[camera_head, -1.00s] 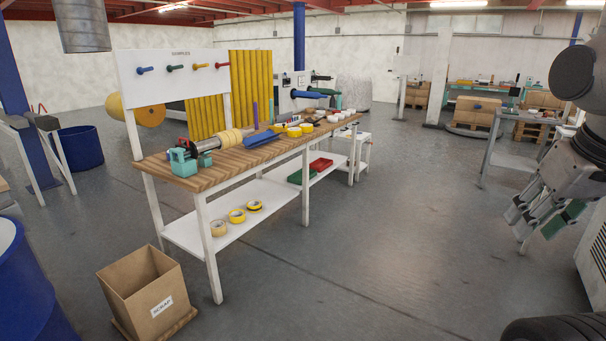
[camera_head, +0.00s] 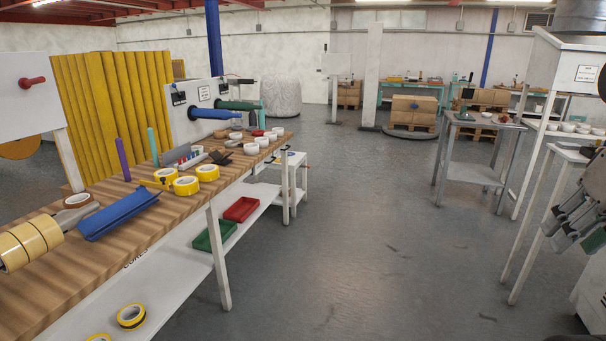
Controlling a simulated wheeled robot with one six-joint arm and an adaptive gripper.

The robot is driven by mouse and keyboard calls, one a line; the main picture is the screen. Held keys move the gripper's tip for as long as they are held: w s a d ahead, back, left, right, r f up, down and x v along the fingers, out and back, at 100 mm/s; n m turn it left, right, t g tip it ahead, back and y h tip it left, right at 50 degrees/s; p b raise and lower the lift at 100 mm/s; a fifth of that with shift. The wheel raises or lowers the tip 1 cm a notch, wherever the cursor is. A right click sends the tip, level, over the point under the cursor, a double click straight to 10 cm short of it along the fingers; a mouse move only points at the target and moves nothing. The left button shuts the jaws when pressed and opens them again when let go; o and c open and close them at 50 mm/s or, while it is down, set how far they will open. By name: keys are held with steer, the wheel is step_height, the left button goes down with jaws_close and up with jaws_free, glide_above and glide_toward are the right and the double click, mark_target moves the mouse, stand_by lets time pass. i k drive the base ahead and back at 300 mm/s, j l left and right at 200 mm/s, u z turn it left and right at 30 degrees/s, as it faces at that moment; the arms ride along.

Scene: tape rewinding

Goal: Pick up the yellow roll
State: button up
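Several yellow rolls are in view. Three yellow tape rolls sit close together on the wooden bench top: a front one (camera_head: 186,186), a left one (camera_head: 165,176) and a back one (camera_head: 207,172). A yellow roll with dark stripes (camera_head: 131,316) lies on the white lower shelf, with another (camera_head: 99,338) cut off by the bottom edge. Wider tan-yellow rolls (camera_head: 30,240) stand in a row at the left end of the bench. My gripper (camera_head: 574,226) hangs at the right edge, partly out of frame, far from the bench. It looks open and empty.
A blue trough (camera_head: 119,213), upright cores and white bowls (camera_head: 262,142) share the bench top (camera_head: 85,290). Green (camera_head: 214,236) and red (camera_head: 241,209) trays sit on the lower shelf. A grey table (camera_head: 470,173) and white-framed stand are at right. The middle floor (camera_head: 360,250) is clear.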

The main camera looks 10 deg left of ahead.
mark_target(167, 177)
steer(key=i+u, duration=0.2)
steer(key=i, duration=0.6)
steer(key=i+l+u, duration=0.15)
steer(key=i, duration=0.65)
steer(key=i+u, duration=0.25)
steer(key=i, duration=0.2)
steer(key=i+l+u, duration=0.2)
steer(key=i, duration=0.25)
steer(key=i+u, duration=0.2)
steer(key=u, duration=0.2)
steer(key=i+u, duration=0.2)
steer(key=u, duration=0.15)
steer(key=i+l+u, duration=0.15)
steer(key=u, duration=0.25)
steer(key=i+u, duration=0.2)
steer(key=u, duration=0.15)
steer(key=i+l+u, duration=0.2)
steer(key=u, duration=0.15)
steer(key=i+l+u, duration=0.15)
steer(key=u, duration=0.15)
